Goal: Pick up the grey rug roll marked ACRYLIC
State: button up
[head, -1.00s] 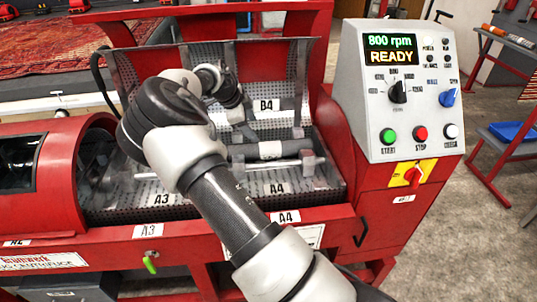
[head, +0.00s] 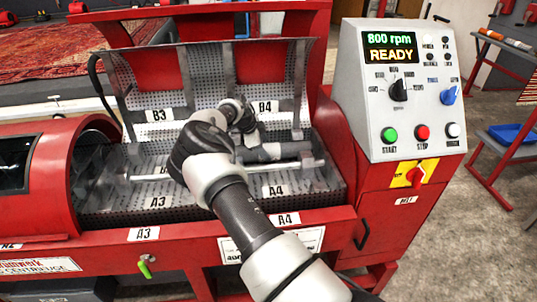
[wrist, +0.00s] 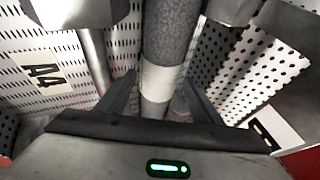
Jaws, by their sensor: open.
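A grey rug roll (head: 268,152) with a pale band lies lengthwise in the open perforated drum of the red machine, near the B4 and A4 labels. No ACRYLIC mark is readable on it. In the wrist view the roll (wrist: 170,50) runs up the middle, its white band (wrist: 160,83) close to the fingertips. My gripper (wrist: 160,80) is open, with one finger on each side of the roll in the picture. I cannot tell whether the fingers touch it. In the head view my arm hides most of the gripper and the roll's left part.
A metal bar (head: 295,164) runs parallel to the roll, on its near side; it also shows in the wrist view (wrist: 95,55). The raised perforated lid (head: 185,75) stands behind. The control panel (head: 405,95) reads 800 rpm READY at right. A red hood (head: 50,170) stands at left.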

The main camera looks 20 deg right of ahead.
jog(key=shift+x, duration=1.45)
jog(key=c, duration=1.3)
jog(key=shift+r, duration=0.15)
jog(key=shift+r, duration=0.1)
